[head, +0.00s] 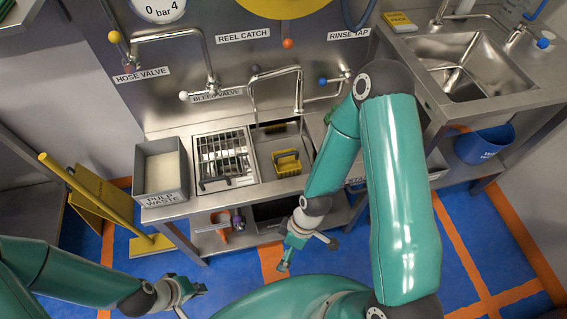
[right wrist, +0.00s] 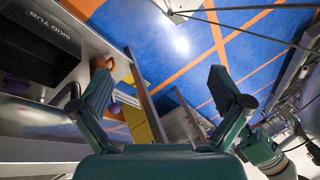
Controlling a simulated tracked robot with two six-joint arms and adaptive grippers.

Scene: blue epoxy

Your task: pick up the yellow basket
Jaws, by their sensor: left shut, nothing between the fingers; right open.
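The yellow basket (head: 287,163) sits in the right-hand basin of the steel bench, under the bent taps, in the head view. I cannot make it out in the right wrist view. My right gripper (head: 308,253) is open and empty, below and in front of the bench edge, apart from the basket. Its two spread fingers also show in the right wrist view (right wrist: 149,92). My left gripper (head: 189,291) is shut and empty at the lower left, far from the basket.
A grey pulp waste bin (head: 161,198) and a wire rack (head: 224,158) stand left of the basket. Bent tap pipes (head: 277,73) rise behind it. A yellow-handled tool (head: 95,194) leans at left. A blue bucket (head: 485,143) is at right.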

